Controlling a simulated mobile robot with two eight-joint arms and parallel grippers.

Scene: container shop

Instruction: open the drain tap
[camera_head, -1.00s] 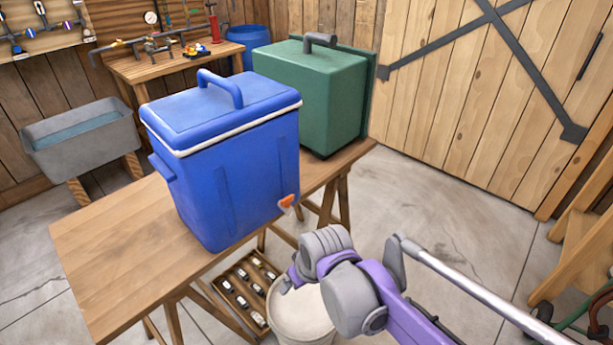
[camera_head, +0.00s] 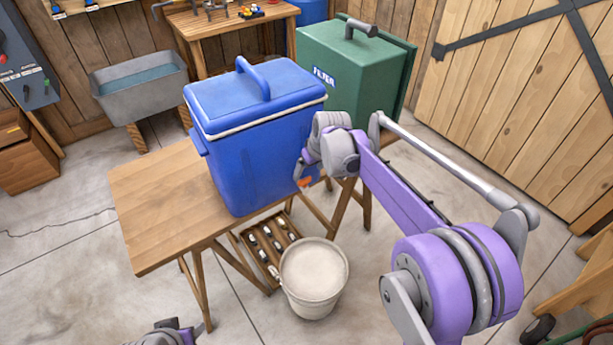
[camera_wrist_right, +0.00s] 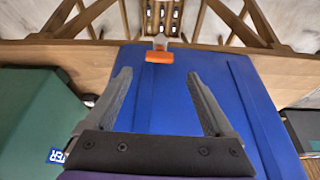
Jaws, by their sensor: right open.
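A blue cooler (camera_head: 245,165) with a lid and a top handle stands on a wooden table (camera_head: 150,205). An orange drain tap (camera_head: 305,182) sticks out low on the cooler's right side. In the right wrist view the tap (camera_wrist_right: 159,57) lies ahead of my fingertips, roughly between them and apart from them. My right gripper (camera_wrist_right: 160,78) is open and empty, close to the cooler's wall. In the head view the right gripper (camera_head: 300,172) is beside the tap, partly hidden by its own wrist. A part of my left arm shows at the bottom edge; its fingers cannot be made out.
A white bucket (camera_head: 314,270) stands on the floor below the tap, beside a wooden tray (camera_head: 250,252) of small items. A green filter box (camera_head: 335,90) stands behind the cooler. A grey trough (camera_head: 140,95) is at the back left.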

